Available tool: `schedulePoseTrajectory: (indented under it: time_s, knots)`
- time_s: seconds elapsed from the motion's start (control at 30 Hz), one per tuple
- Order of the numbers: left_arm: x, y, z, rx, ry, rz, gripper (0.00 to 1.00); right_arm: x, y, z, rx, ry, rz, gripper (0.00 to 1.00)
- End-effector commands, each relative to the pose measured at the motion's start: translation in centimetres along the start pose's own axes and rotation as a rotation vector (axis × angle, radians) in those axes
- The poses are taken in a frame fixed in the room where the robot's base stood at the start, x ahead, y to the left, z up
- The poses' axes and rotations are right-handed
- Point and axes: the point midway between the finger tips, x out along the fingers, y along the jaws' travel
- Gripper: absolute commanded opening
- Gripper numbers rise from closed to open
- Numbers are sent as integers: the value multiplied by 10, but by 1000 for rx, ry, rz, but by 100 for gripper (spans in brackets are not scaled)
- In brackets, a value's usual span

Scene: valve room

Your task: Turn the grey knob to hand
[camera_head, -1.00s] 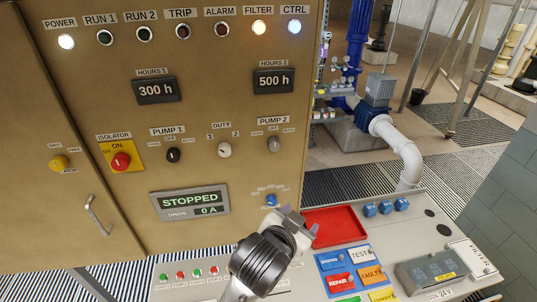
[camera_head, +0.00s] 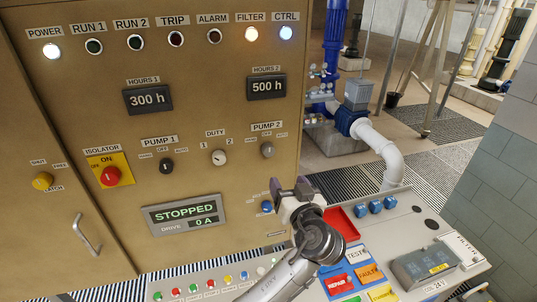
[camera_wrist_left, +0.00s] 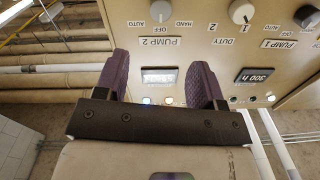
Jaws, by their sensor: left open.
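The grey knob (camera_head: 267,150) is the PUMP 2 selector on the tan cabinet front, with small labels around it. It also shows in the left wrist view (camera_wrist_left: 158,10), upside down at the top edge, with HAND, OFF and AUTO lettering. Its exact pointer setting is hard to read. My left gripper (camera_head: 290,187) is open and empty, below and slightly right of the knob in the head view, not touching it. In the left wrist view its two dark fingers (camera_wrist_left: 161,72) stand apart with nothing between them. My right gripper is not in view.
A white DUTY knob (camera_head: 219,157) and black PUMP 1 knob (camera_head: 166,166) sit left of the grey knob. A small blue knob (camera_head: 267,207) is just left of my gripper. Below is a sloping desk with a red tray (camera_head: 343,224), buttons and blue knobs (camera_head: 376,207).

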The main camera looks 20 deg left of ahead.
Motion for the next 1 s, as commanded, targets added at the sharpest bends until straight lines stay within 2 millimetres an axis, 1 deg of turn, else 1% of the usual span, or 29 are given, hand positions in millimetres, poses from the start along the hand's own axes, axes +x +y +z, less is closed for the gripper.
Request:
schedulePoseTrajectory:
  time_s: [0.17, 0.27, 0.5, 0.7, 0.83, 1.0]
  knots:
    - [16, -1, -2, -17, -2, -3, 63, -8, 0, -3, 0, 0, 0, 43]
    - [33, -2, -4, -16, -1, -4, 63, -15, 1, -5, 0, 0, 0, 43]
    - [79, -2, -4, -14, -3, -3, 63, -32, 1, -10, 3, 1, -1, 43]
    - [110, -2, -2, -14, -3, -2, 63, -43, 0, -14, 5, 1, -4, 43]
    - [124, -1, -1, -15, -2, -1, 63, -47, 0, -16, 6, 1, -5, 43]
    - [134, -1, 0, -16, -3, 0, 63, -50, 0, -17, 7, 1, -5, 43]
